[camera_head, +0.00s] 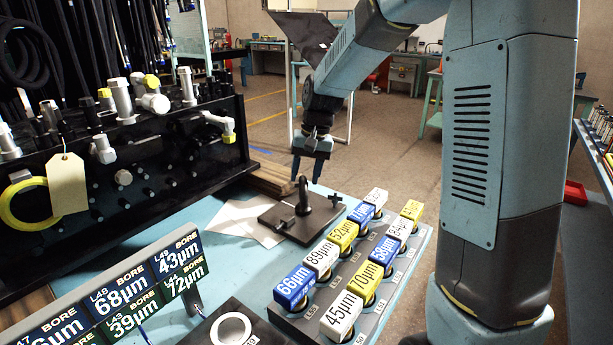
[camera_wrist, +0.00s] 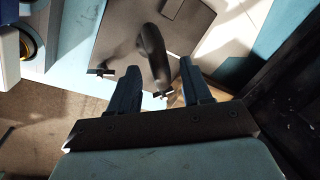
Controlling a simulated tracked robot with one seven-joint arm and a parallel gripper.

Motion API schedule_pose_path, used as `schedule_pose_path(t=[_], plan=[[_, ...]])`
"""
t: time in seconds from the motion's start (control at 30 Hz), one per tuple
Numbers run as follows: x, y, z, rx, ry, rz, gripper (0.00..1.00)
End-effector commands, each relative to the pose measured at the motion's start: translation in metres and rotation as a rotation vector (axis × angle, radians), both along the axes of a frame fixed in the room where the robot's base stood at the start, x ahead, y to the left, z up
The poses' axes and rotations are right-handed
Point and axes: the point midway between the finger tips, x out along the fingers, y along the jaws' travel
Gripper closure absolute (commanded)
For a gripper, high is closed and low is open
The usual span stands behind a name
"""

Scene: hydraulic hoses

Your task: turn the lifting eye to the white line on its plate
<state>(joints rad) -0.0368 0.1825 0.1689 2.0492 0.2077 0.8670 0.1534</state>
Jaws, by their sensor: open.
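The lifting eye (camera_head: 303,196) is a dark upright piece standing on a dark square plate (camera_head: 268,217) on the blue bench. In the wrist view the eye (camera_wrist: 152,55) looks like a dark rounded bar, and the plate (camera_wrist: 118,28) lies behind it. My gripper (camera_head: 308,170) is open, pointing down just above the eye in the head view. In the wrist view its two fingers (camera_wrist: 159,74) stand on either side of the eye's near end, with visible gaps. I cannot tell how far below the fingertips the eye lies.
A rack (camera_head: 408,268) of labelled white, blue and yellow blocks stands right of the plate. A black manifold (camera_head: 130,165) with fittings and hoses is at left.

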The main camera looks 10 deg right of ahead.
Motion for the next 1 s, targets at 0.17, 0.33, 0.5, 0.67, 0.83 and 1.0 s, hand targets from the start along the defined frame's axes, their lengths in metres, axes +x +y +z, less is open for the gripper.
schedule_pose_path(t=[0.17, 0.33, 0.5, 0.67, 0.83, 1.0], plan=[[-0.0004, 0.0017, -0.0087, 0.000, 0.001, 0.000, 0.52], [-0.0002, 0.0016, -0.0093, 0.000, 0.000, 0.000, 0.52], [-0.0001, 0.0013, -0.0091, 0.000, 0.000, -0.001, 0.58], [0.0000, 0.0011, -0.0091, 0.000, 0.000, -0.001, 0.73], [0.0000, 0.0010, -0.0090, 0.000, 0.000, -0.001, 0.90], [0.0001, 0.0008, -0.0089, 0.000, 0.000, -0.001, 1.00]])
